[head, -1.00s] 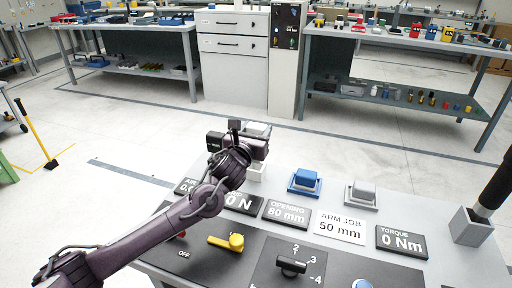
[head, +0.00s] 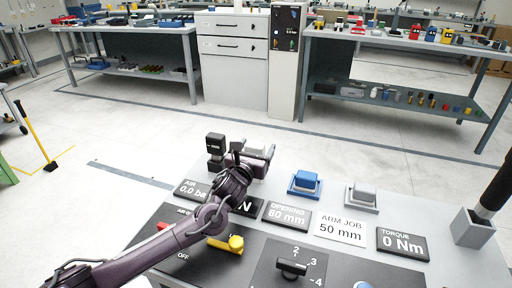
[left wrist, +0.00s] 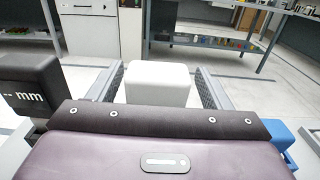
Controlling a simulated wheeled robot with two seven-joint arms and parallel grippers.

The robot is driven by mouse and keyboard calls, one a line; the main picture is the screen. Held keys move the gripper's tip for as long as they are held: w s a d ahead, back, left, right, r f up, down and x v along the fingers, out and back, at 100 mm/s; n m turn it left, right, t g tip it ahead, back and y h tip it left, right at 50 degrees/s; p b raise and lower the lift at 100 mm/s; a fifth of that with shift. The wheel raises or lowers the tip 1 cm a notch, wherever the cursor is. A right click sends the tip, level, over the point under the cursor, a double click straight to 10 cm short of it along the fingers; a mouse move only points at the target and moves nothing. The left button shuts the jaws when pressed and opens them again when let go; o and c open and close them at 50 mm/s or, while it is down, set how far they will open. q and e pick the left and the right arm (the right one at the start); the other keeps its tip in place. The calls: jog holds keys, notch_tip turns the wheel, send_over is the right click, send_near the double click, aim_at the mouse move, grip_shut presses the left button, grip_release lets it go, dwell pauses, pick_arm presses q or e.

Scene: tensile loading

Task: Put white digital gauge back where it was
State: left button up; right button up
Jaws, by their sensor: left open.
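The white gauge (left wrist: 158,82) is a plain white block in the left wrist view, between the two fingers of my left gripper (left wrist: 158,95). The fingers are open, one on each side, with narrow gaps beside the block. In the head view my left gripper (head: 254,156) is at the back left of the grey bench, and the pale top of the gauge (head: 254,149) shows between its fingers. What lies under the gauge is mostly hidden by the gripper and arm. My right gripper is out of view.
A black readout box marked "-- mm" (left wrist: 30,88) stands left of the gripper. A blue block (head: 305,180) and a grey block (head: 362,194) sit on pads to the right. Label plates, a yellow handle (head: 234,243) and a black knob (head: 291,266) are in front.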

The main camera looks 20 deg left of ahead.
pick_arm(q)
jog(key=shift+s+r, duration=0.15)
jog(key=shift+r, duration=0.05)
jog(key=s, duration=1.1)
jog(key=shift+s+a, duration=0.2)
jog(key=shift+s, duration=0.2)
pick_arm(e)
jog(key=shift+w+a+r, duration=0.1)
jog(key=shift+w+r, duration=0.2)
pick_arm(q)
jog(key=shift+r, duration=0.1)
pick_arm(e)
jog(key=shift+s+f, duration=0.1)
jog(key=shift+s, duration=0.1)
